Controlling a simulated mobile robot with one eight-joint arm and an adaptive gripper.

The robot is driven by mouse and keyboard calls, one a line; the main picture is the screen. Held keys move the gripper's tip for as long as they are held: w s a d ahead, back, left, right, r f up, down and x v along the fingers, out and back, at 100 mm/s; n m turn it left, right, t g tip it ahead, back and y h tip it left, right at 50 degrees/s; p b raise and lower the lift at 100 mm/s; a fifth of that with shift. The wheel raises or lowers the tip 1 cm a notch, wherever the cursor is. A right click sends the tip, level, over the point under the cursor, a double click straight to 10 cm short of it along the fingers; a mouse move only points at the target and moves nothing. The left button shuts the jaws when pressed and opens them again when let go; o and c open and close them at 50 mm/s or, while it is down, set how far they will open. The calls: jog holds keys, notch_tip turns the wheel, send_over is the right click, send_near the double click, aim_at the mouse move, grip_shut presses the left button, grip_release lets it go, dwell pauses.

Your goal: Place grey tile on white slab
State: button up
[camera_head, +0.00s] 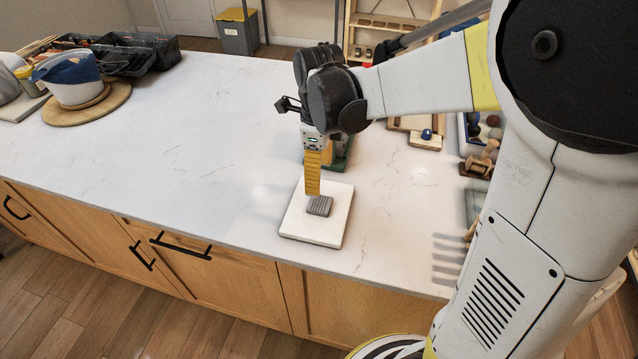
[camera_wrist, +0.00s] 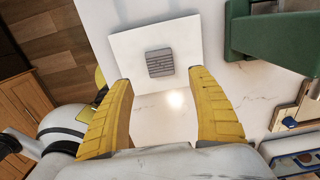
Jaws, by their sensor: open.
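The grey tile (camera_head: 320,206) is a small ridged square lying flat on the white slab (camera_head: 298,228), near its middle. In the wrist view the tile (camera_wrist: 160,63) rests on the slab (camera_wrist: 126,48) with bare slab around it. My gripper (camera_head: 313,192) points down over the slab, close by the tile in the head view. In the wrist view my gripper's yellow fingers (camera_wrist: 168,88) are spread wide, with nothing between them, and the tile lies beyond their tips, apart from them.
A green object (camera_wrist: 270,40) stands close beside the slab. Wooden trays and tools (camera_head: 425,140) lie to the right on the white worktop (camera_head: 200,150). A blue-and-white pot (camera_head: 75,82) and black trays (camera_head: 135,55) sit at the far left. The worktop left of the slab is clear.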

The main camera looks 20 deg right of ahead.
jog(key=s+r+n+t, duration=0.3)
jog(key=s+n, duration=0.3)
jog(key=n, duration=0.6)
jog(key=s+r+n+t, duration=0.4)
jog(key=s+r+n, duration=0.1)
jog(key=n, duration=0.8)
jog(key=shift+s, duration=0.85)
jog(key=shift+f, duration=0.1)
